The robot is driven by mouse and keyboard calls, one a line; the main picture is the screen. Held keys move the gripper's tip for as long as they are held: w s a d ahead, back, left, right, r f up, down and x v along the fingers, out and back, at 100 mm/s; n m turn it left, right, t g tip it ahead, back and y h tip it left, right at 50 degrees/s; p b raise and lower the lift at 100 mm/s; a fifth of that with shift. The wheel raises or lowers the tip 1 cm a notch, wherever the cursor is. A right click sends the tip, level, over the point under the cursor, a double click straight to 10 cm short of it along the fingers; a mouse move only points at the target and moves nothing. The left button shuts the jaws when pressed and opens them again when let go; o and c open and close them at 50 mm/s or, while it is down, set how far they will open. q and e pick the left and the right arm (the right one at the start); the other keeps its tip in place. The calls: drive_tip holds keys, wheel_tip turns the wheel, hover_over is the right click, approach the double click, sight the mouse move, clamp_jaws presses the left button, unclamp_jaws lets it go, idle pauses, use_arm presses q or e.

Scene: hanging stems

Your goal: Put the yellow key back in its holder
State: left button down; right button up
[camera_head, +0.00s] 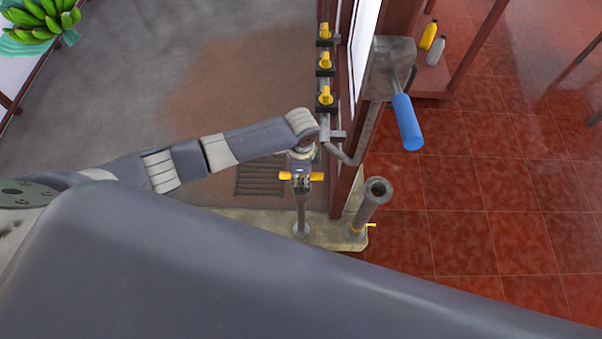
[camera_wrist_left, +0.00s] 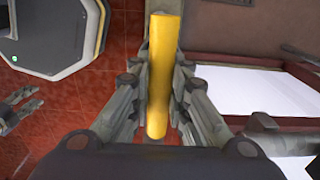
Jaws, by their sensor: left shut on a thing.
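The yellow key (camera_head: 317,177) is a yellow crossbar in the head view, with a grey shaft (camera_head: 302,210) below it running down to the pale ledge. I cannot tell whether the shaft touches the ledge. My left gripper (camera_head: 302,175) is shut on the middle of the crossbar. In the left wrist view the yellow bar (camera_wrist_left: 162,45) lies between the fingers of my left gripper (camera_wrist_left: 160,105). To its right, a grey open-topped tube (camera_head: 368,205), perhaps the holder, stands tilted on the ledge. What looks like my right gripper (camera_wrist_left: 20,108) is small at the left edge.
Several yellow-handled valves (camera_head: 325,61) line a dark red post above the gripper. A blue-handled tool (camera_head: 407,122) hangs at the right. A yellow bottle (camera_head: 429,35) and a grey bottle (camera_head: 436,50) stand farther back. Red tiled floor (camera_head: 480,200) is open to the right.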

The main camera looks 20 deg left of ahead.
use_arm(q)
drive_tip(key=c, duration=1.4)
unclamp_jaws()
drive_tip(key=shift+c, duration=0.2)
drive_tip(key=o, duration=0.4)
wheel_tip(320, 180, up, 9)
drive_tip(key=p, duration=0.9)
drive_tip(key=shift+f, duration=0.2)
drive_tip(key=shift+f, duration=0.1)
